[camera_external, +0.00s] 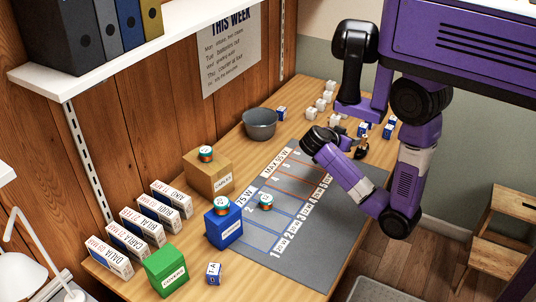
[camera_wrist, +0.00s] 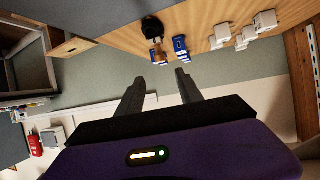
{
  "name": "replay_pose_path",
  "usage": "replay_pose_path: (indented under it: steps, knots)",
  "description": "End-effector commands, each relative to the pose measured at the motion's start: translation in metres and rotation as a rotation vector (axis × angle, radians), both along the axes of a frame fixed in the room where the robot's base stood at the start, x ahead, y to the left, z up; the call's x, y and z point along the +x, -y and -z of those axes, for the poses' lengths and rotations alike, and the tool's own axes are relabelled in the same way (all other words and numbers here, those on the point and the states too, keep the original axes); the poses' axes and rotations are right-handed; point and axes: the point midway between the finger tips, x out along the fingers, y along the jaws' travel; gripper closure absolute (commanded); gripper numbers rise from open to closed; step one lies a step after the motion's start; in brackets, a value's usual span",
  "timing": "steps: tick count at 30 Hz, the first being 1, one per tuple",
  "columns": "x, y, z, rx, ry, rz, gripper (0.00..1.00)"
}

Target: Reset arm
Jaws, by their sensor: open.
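My gripper shows in the wrist view (camera_wrist: 159,75) with its two dark fingers apart and nothing between them. In the external view my purple arm folds down at the right and back up over the table's right side; the fingers are hard to make out there. Past the fingertips in the wrist view are a small black and orange object (camera_wrist: 155,38) and small blue-and-white boxes (camera_wrist: 181,46). The black and orange object also shows in the external view (camera_external: 362,150), close to my wrist. I cannot tell the exact gap.
The wooden table holds a grey mat (camera_external: 305,240), a grey bowl (camera_external: 260,124), a cardboard box (camera_external: 207,175), a blue box (camera_external: 223,223), a green box (camera_external: 167,270) and several labelled white boxes (camera_external: 143,220). White cubes (camera_external: 320,104) sit at the back.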

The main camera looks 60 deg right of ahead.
Motion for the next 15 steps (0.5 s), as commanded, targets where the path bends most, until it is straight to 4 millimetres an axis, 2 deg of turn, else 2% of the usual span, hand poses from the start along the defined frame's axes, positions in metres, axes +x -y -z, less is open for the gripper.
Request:
replay_pose_path:
  steps: [11,13,15]
  knots:
    - [0.001,0.001,0.000,0.002,-0.014,-0.010,0.57]
    - [0.011,0.004,-0.003,-0.006,-0.040,-0.068,0.57]
    - [0.032,0.007,-0.006,-0.014,-0.063,-0.180,0.57]
